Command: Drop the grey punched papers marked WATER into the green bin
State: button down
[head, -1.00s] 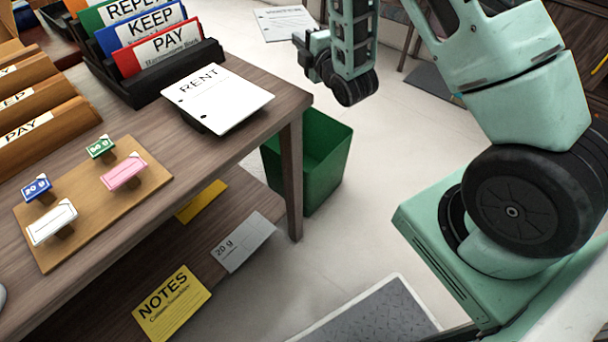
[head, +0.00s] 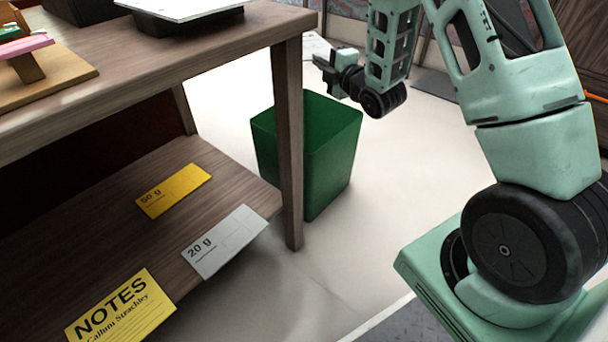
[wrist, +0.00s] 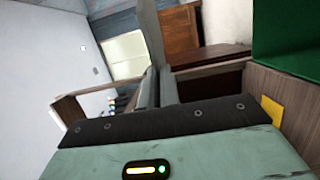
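The green bin (head: 325,160) stands on the floor behind the desk's right front leg, open at the top. Its green side also shows at the upper right of the wrist view (wrist: 288,38). A pale sheet (head: 316,46) lies on the floor behind my gripper, mostly hidden; its marking is not legible, so I cannot tell whether it is the WATER papers. My gripper (head: 326,72) is in the air above and right of the bin in the head view. Grey finger shapes stand close together in the wrist view (wrist: 158,75); opening and any held paper are unclear.
The desk (head: 225,50) is at left, with white papers (head: 180,8) on a black support at its edge. The lower shelf holds a yellow 50 g card (head: 174,190), a grey 20 g card (head: 224,242) and a yellow NOTES card (head: 122,308). Floor right of the bin is clear.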

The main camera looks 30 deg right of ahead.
jog(key=d+f+b, duration=0.1)
jog(key=f+b, duration=0.7)
jog(key=f, duration=0.1)
jog(key=d+f+b, duration=0.2)
jog(key=f+b, duration=0.6)
jog(key=f, duration=0.1)
jog(key=shift+s+d+f+n+b, duration=0.15)
jog(key=shift+s+d+n+b, duration=0.15)
jog(key=shift+n+b, duration=0.1)
jog(key=c, duration=1.6)
grip_release()
jog(key=shift+o, duration=0.2)
jog(key=s+d+p, duration=0.2)
jog(key=s+p, duration=0.7)
jog(key=s, duration=0.8)
jog(key=shift+s+y, duration=0.15)
jog(key=shift+y, duration=0.15)
